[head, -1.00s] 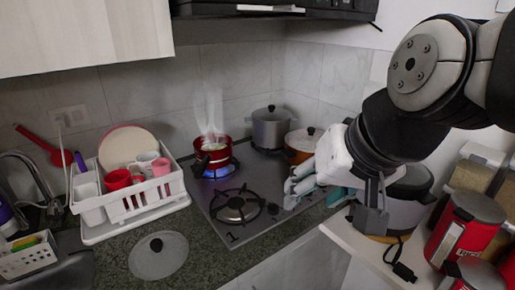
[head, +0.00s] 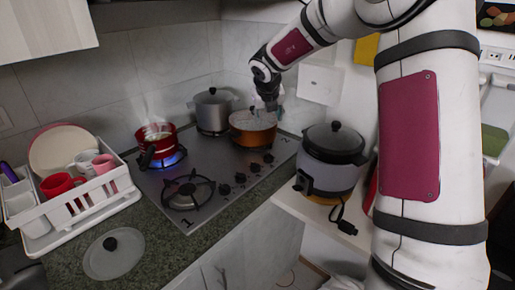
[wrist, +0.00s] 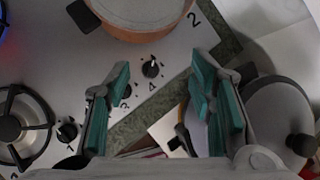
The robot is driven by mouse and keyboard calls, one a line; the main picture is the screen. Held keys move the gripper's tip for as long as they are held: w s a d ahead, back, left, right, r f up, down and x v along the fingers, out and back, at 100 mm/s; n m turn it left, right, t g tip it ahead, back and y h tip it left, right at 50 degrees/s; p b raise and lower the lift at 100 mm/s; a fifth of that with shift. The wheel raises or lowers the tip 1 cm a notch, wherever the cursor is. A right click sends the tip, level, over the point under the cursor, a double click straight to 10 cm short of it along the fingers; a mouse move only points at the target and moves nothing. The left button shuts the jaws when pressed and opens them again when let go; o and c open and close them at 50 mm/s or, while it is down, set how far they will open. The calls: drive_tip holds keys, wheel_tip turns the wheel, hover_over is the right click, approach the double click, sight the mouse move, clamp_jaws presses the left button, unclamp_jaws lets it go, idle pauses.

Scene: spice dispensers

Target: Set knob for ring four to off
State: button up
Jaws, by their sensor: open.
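A row of black knobs runs along the cooktop's (head: 205,165) front right edge. The rightmost knob (head: 268,158) shows in the wrist view (wrist: 151,69), with a digit like a 4 printed beside it and a pale mark near its top. Another knob (wrist: 67,130) is lower left; one between them is partly hidden by a finger. My gripper (head: 268,103) is over the orange pot's area in the head view. In the wrist view its teal fingers (wrist: 160,66) are open and empty, spread either side of the rightmost knob's line and apart from it.
A red pot (head: 155,144) steams over a lit blue flame. The orange pot (head: 253,130) and a grey pot (head: 213,112) stand behind the knobs. A front burner (head: 188,192) is bare. A rice cooker (head: 332,155) stands right of the cooktop, a dish rack (head: 90,205) left.

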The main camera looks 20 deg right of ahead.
sight(269, 154)
drive_tip(key=w+f+m, duration=0.1)
drive_tip(key=f, duration=0.4)
drive_tip(key=w+d+f+m+g, duration=0.1)
drive_tip(key=f, duration=0.5)
drive_tip(key=w+d+f+m+g+y, duration=0.1)
drive_tip(key=f, duration=0.5)
drive_tip(key=shift+d+f, duration=0.15)
drive_tip(key=shift+f, duration=0.1)
drive_tip(key=c, duration=1.1)
